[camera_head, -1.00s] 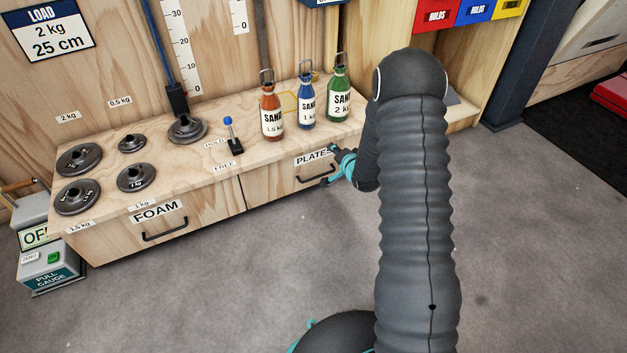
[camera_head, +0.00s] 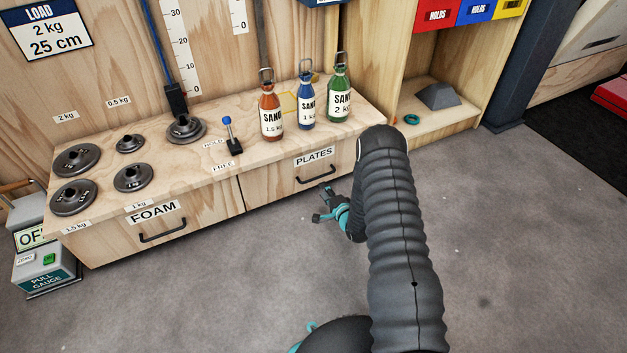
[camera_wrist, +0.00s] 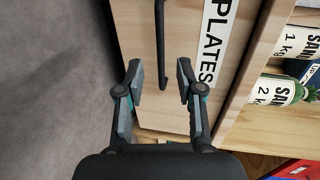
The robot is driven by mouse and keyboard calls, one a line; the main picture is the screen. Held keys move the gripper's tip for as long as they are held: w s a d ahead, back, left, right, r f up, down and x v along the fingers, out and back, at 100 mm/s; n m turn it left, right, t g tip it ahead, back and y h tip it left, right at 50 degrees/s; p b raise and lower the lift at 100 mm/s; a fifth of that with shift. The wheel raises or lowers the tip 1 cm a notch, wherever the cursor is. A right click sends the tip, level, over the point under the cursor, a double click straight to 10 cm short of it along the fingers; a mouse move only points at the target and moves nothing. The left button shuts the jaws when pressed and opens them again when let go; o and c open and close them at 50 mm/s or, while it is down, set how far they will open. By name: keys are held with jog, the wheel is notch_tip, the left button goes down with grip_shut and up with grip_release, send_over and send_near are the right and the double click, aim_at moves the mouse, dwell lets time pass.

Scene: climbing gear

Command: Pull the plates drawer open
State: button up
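The plates drawer (camera_head: 285,192) is the right-hand drawer of the wooden bench, with a "PLATES" label and a black bar handle (camera_head: 316,175). Its front looks flush with the foam drawer, so it appears closed. My gripper (camera_head: 325,202) is just in front of and below the handle in the head view. In the wrist view my gripper (camera_wrist: 160,74) is open, its two fingers apart. The handle (camera_wrist: 160,40) runs down from the top of the picture, with its lower end lined up between the fingers. I cannot tell whether either finger touches it.
The foam drawer (camera_head: 150,235) is to the left. Sand bottles, including the green one (camera_head: 339,95), stand on the bench top (camera_head: 250,160) above the plates drawer. A lever (camera_head: 230,135) and several weight discs are further left. The grey floor (camera_head: 240,290) in front is clear.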

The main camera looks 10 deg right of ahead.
aim_at(313, 179)
jog(key=b+x, duration=0.1)
jog(key=x, duration=0.8)
jog(key=shift+w+a, duration=0.1)
jog(key=shift+w, duration=0.1)
grip_shut()
